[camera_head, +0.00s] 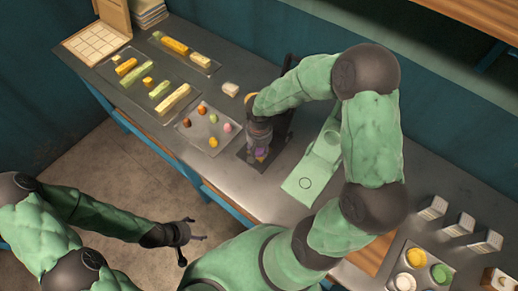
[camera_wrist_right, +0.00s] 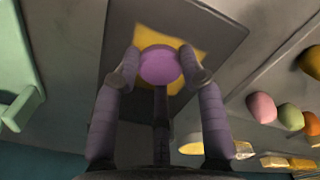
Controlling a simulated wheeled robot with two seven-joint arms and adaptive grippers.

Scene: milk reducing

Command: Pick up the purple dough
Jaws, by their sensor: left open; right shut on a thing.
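The purple dough (camera_wrist_right: 160,65) is a rounded lump between the two fingertips of my right gripper (camera_wrist_right: 160,75) in the right wrist view. The right gripper is shut on it, over a dark board with a yellow patch (camera_wrist_right: 195,45). In the head view the purple dough (camera_head: 261,153) shows small beneath the right gripper (camera_head: 259,150), partly hidden by it. I cannot tell whether the dough touches the board. My left gripper (camera_head: 193,241) is open and empty, over the floor in front of the counter.
A tray with several coloured dough lumps (camera_head: 213,141) lies left of the right gripper. Further left are trays of yellow and green pieces (camera_head: 172,99). A pale green press-like device (camera_head: 314,168) stands right of the gripper. White cartons (camera_head: 460,225) and a tray of bowls (camera_head: 428,258) are far right.

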